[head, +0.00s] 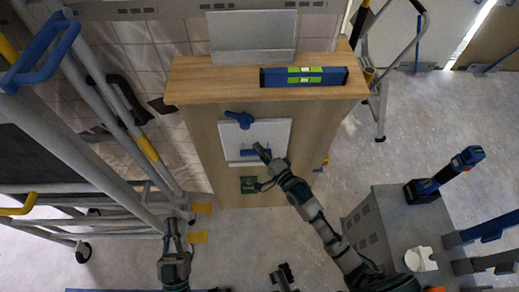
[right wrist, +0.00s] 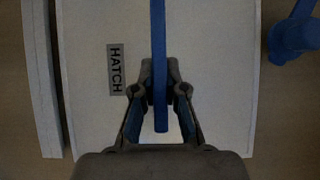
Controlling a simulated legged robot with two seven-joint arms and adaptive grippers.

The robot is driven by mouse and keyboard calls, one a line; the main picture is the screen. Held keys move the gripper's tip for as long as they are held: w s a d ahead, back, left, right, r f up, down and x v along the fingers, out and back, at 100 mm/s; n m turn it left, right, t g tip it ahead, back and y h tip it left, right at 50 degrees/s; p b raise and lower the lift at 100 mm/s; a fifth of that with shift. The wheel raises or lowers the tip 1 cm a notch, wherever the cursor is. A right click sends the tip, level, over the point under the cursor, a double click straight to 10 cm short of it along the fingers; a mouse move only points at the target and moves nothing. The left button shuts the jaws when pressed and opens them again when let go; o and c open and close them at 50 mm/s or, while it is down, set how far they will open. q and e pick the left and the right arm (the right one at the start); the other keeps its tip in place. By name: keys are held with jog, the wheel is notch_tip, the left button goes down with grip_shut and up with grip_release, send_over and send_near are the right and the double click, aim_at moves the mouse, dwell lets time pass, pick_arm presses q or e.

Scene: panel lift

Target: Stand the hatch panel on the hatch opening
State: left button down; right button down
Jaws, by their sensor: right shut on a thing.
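The hatch panel (head: 272,132) is a pale, upright board against the front of a wood-topped cabinet. In the right wrist view the panel (right wrist: 215,85) carries a HATCH label and a blue bar handle (right wrist: 160,60). My right gripper (head: 262,152) is shut on this handle; its fingers also show around the bar in the wrist view (right wrist: 153,100). The hatch opening is hidden behind the panel, and I cannot tell whether the panel is seated. A blue turn-latch (head: 240,119) sits above the panel. My left gripper (head: 174,228) is open and empty, low at the left of the cabinet.
A blue level (head: 304,77) lies on the wooden top (head: 215,88), before a grey plate (head: 252,30). A scaffold frame (head: 85,150) stands left. A grey case (head: 375,225) and a drill (head: 445,175) are at right. A pale strip (right wrist: 42,80) runs beside the panel.

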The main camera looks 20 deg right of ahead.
jog(key=shift+f, duration=0.1)
jog(key=shift+f, duration=0.35)
jog(key=shift+f, duration=0.4)
dwell(0.6)
dwell(0.6)
dwell(0.4)
jog(key=c, duration=1.2)
grip_release()
jog(key=shift+o, duration=0.2)
jog(key=v, duration=1.2)
jog(key=shift+f, duration=0.2)
